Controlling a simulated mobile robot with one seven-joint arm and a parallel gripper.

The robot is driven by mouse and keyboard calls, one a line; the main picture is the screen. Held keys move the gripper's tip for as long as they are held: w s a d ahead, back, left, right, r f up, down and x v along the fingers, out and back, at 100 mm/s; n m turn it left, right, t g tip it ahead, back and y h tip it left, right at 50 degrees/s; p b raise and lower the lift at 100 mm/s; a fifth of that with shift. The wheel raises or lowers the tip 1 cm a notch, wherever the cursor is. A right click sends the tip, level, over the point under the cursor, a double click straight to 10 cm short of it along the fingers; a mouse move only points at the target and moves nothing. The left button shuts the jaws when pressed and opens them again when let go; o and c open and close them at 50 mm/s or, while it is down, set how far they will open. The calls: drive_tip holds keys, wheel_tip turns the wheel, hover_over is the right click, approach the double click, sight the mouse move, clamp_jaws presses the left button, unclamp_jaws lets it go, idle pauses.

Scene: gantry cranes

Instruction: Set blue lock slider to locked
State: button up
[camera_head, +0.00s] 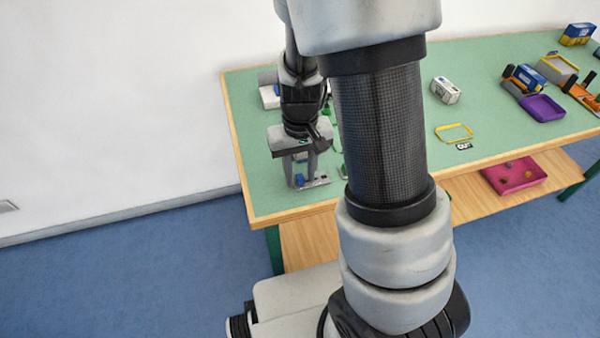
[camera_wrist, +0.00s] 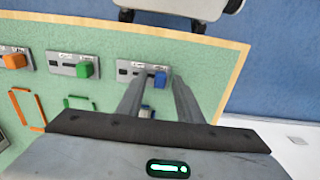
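The blue lock slider is a blue knob (camera_wrist: 161,78) on a grey plate (camera_wrist: 124,68) with small markings. In the wrist view the knob stands at the plate's right end. In the head view the knob (camera_head: 299,179) is at the left of its plate (camera_head: 320,180), near the table's front left corner. My gripper (camera_wrist: 157,84) is open, and the knob shows between its two fingers. Contact cannot be made out. In the head view my gripper (camera_head: 301,176) points down over the plate. A blue outline below the plate is partly hidden by the fingers.
In the wrist view a green slider (camera_wrist: 85,69) and an orange slider (camera_wrist: 14,61) stand in line to the left. The green table (camera_head: 245,130) holds a white box (camera_head: 445,90), a yellow frame (camera_head: 454,132) and a purple tray (camera_head: 541,108) further right.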

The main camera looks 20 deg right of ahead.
sight(318, 178)
clamp_jaws()
drive_tip(key=shift+d+b, duration=0.45)
drive_tip(key=shift+d, duration=1.75)
unclamp_jaws()
drive_tip(key=shift+d, duration=0.1)
wheel_tip(318, 178, up, 18)
drive_tip(key=p, duration=0.4)
drive_tip(key=shift+f+p, duration=0.25)
drive_tip(key=shift+p, duration=0.15)
